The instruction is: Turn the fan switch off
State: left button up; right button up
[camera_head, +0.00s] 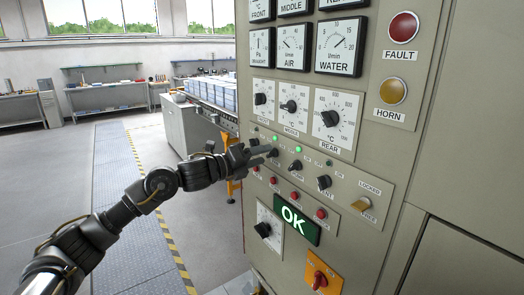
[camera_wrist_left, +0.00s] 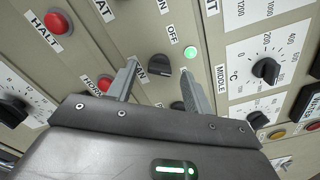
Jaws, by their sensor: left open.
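My left gripper (camera_head: 262,151) is at the control panel, its fingers pointing at the leftmost black switch (camera_head: 273,152) in a row of small rotary switches. In the left wrist view the open fingers (camera_wrist_left: 156,68) stand on either side of a black switch knob (camera_wrist_left: 160,66). I cannot tell whether they touch it. ON and OFF labels and a lit green lamp (camera_wrist_left: 190,53) are beside this knob. The right gripper is out of view.
More black switches (camera_head: 295,165) are close on the right. Red buttons (camera_head: 294,196) and a lit OK display (camera_head: 297,224) are below. Temperature dials (camera_head: 331,119) are above. A conveyor with blue-white stacks (camera_head: 215,92) runs behind the arm. The floor to the left is clear.

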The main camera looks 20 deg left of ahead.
pick_arm(q)
jog(key=shift+w+d, duration=0.4)
jog(key=shift+w, duration=0.1)
jog(key=c, duration=1)
jog(key=shift+n, duration=0.4)
jog(key=shift+f+n+p, duration=0.15)
jog(key=shift+n+p, duration=3.1)
jog(key=shift+n, duration=3.35)
